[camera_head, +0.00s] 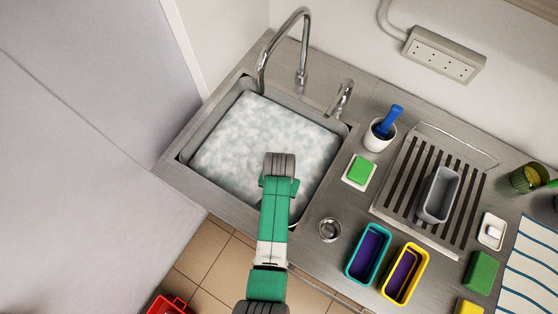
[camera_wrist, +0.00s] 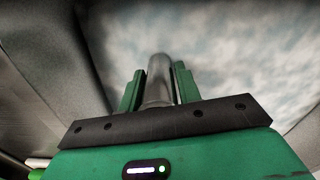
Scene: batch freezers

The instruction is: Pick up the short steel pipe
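The short steel pipe (camera_wrist: 158,80) shows in the wrist view as a grey cylinder between the two green fingers of my gripper (camera_wrist: 159,88). The fingers stand close on either side of it; I cannot tell whether they press on it or leave a thin gap. In the head view my arm reaches over the near part of the sink (camera_head: 186,160), which is full of cloudy, foamy water (camera_head: 245,135). My arm hides the gripper fingers and the pipe there. The foamy water (camera_wrist: 235,60) also fills the background of the wrist view, with a grey sink wall at left.
A tall faucet (camera_head: 302,60) arches over the sink's back, with a smaller tap (camera_head: 342,98) beside it. Right of the sink are a green sponge (camera_head: 360,170), a white cup with a blue-handled brush (camera_head: 378,138), teal and yellow bins (camera_head: 410,262), and a drying rack (camera_head: 410,165).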

